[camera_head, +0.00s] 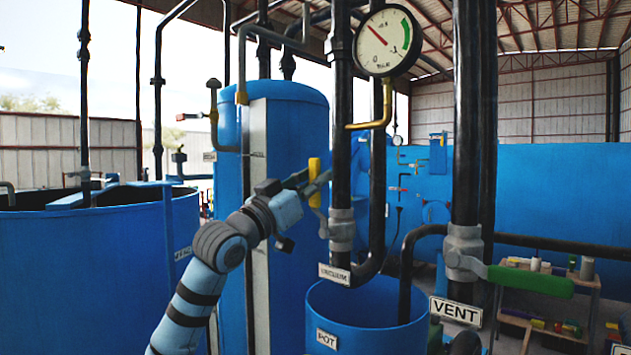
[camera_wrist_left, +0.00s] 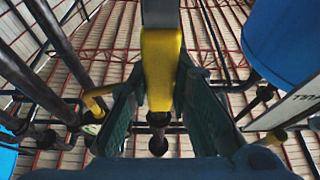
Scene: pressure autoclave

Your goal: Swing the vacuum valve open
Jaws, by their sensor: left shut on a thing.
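The vacuum valve (camera_head: 341,229) is a grey body on a black vertical pipe, just above a "VACUUM" label (camera_head: 334,273). Its lever rises on the left side and ends in a yellow handle (camera_head: 314,172), which stands about upright. My left gripper (camera_head: 318,184) is shut on the yellow handle, reaching it from the left. In the left wrist view the yellow handle (camera_wrist_left: 159,70) lies between the two dark fingers. The fingers hide part of the handle in the head view.
A pressure gauge (camera_head: 388,40) hangs above on a yellow pipe. A green-handled vent valve (camera_head: 530,281) is at the right, with a "VENT" label (camera_head: 455,312). A blue pot (camera_head: 365,310) stands below. A tall blue tank (camera_head: 288,130) stands close behind my left arm.

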